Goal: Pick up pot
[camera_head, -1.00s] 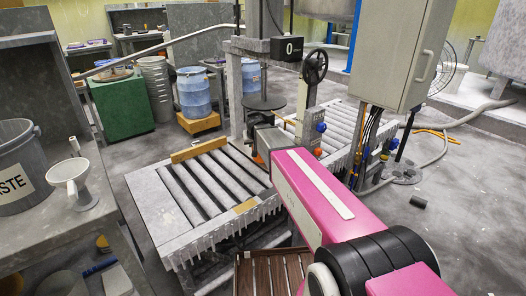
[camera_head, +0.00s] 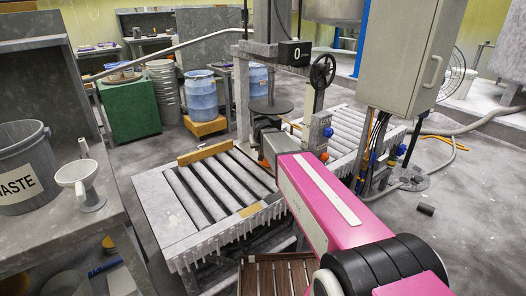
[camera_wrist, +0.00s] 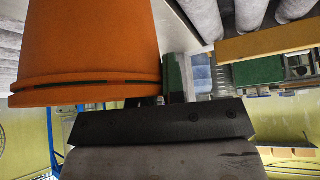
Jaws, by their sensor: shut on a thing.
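The orange pot (camera_wrist: 85,45) fills the upper left of the wrist view, with its rim toward the bottom of that picture. My gripper (camera_wrist: 160,92) is shut on the pot at the rim side; the contact itself is mostly hidden behind the dark gripper body. In the head view, my gripper (camera_head: 265,150) is at the far end of my pink arm, over the right side of the roller conveyor near the press column. Only a small orange patch of the pot (camera_head: 261,157) shows there, and the rest is hidden by my arm.
The roller conveyor (camera_head: 165,215) lies left of my arm. The press column (camera_head: 243,105) and a grey cabinet (camera_head: 405,55) stand close by. A bench with a waste bin (camera_head: 22,165) and a white funnel (camera_head: 78,178) is at left. Floor at the right is mostly clear.

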